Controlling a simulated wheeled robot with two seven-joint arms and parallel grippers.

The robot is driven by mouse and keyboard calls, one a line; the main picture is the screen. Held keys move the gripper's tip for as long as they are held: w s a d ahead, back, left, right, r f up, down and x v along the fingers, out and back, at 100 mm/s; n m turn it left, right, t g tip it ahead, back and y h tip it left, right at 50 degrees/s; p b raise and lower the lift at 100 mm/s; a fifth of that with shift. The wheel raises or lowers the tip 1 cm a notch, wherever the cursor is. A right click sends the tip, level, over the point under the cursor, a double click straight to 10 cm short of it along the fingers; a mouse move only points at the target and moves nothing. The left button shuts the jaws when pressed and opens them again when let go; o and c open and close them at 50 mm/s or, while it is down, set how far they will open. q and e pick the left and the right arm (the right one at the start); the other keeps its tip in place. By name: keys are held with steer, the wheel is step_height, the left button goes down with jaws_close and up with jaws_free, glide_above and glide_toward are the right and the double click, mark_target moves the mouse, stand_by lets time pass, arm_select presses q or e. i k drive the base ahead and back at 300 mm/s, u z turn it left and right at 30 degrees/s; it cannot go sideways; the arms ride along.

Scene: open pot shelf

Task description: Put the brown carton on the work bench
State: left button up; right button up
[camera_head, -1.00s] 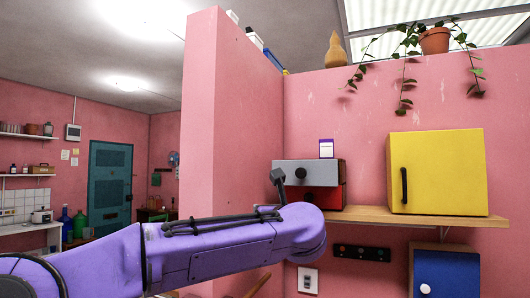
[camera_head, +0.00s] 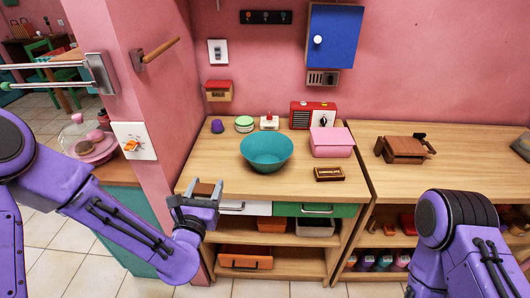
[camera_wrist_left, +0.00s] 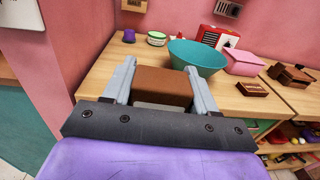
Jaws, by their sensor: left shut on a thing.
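My left gripper (camera_head: 197,207) is shut on the brown carton (camera_head: 205,189), at the front left corner of the work bench (camera_head: 222,186). In the left wrist view the carton (camera_wrist_left: 163,86) sits between the two grey fingers of the gripper (camera_wrist_left: 160,82). Its top and near side show there; the palm hides its lower part. I cannot tell whether the carton touches the bench top. The bench has a light wood top. My right arm shows at the lower right of the head view, but its gripper is out of sight.
A teal bowl (camera_head: 266,152) stands mid-bench. Behind it are a purple cup (camera_head: 217,127), a green-lidded jar (camera_head: 244,124) and a red radio (camera_head: 313,115). A pink box (camera_head: 331,142) and a dark wooden box (camera_head: 329,174) stand right. Bare wood shows left of the bowl.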

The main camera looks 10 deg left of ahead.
mark_target(218, 171)
steer(key=k, duration=0.2)
steer(key=z, duration=1.25)
steer(key=i, duration=1.1)
steer(key=u, duration=2)
